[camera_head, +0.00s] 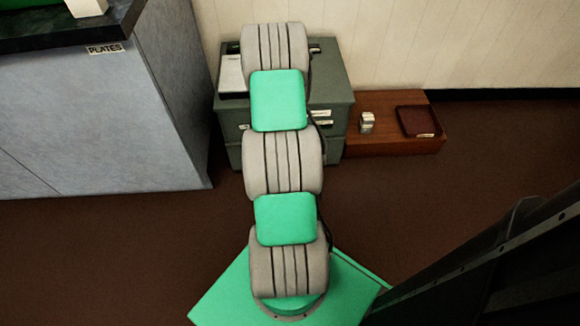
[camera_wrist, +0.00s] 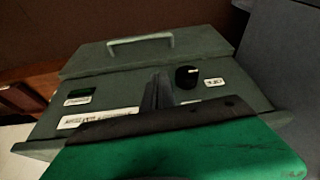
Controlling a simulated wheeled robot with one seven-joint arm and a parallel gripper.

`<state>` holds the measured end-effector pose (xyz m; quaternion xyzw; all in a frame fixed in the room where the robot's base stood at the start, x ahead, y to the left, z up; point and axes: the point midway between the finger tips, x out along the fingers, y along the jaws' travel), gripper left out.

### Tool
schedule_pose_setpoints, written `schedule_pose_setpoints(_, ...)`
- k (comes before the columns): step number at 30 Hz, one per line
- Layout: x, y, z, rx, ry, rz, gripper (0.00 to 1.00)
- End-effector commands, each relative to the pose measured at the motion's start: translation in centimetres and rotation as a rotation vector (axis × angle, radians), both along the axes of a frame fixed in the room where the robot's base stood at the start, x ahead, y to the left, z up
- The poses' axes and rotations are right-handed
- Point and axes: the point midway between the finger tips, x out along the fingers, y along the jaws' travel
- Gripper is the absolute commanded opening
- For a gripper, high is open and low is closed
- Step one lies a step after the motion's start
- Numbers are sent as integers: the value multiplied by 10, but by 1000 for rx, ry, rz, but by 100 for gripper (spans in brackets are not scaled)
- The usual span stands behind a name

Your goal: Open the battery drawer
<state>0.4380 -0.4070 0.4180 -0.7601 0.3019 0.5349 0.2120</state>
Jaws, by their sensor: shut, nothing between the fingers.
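A grey-green cabinet (camera_head: 335,85) stands against the wall behind my arm in the head view. In the wrist view its front (camera_wrist: 225,95) carries a black knob (camera_wrist: 187,77), small labels and a wider white label (camera_wrist: 97,118) whose print I cannot read well. Beyond that panel is a drawer front (camera_wrist: 200,52) with a pale bar handle (camera_wrist: 140,42); it looks closed. I cannot tell whether it bears a battery label. My gripper (camera_wrist: 158,92) is shut and empty, its fingers over the panel, left of the knob and apart from the handle. My arm hides the gripper in the head view.
A low wooden platform (camera_head: 385,146) right of the cabinet holds a dark red tray (camera_head: 419,121) and a small pale object (camera_head: 367,122). A grey counter (camera_head: 95,120) labelled PLATES stands at left. Brown floor is clear between counter and cabinet.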

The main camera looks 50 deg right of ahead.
Motion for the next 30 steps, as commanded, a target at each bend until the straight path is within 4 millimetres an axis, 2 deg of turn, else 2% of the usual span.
schedule_pose_setpoints(1, -16, -19, -53, 2, 0, -42, 0)
schedule_pose_setpoints(3, -31, -34, -82, -2, -5, -78, 0)
schedule_pose_setpoints(4, -35, -38, -90, -4, -5, -88, 0)
schedule_pose_setpoints(6, -41, -44, -100, -6, -8, -101, 0)
schedule_pose_setpoints(10, -39, -48, -112, -6, -8, -103, 0)
schedule_pose_setpoints(18, -28, -60, -165, -4, -5, -102, 0)
schedule_pose_setpoints(21, -24, -64, -180, -4, -5, -102, 0)
schedule_pose_setpoints(25, -21, -68, -189, -5, -5, -102, 0)
schedule_pose_setpoints(30, -20, -69, -191, -5, -5, -102, 0)
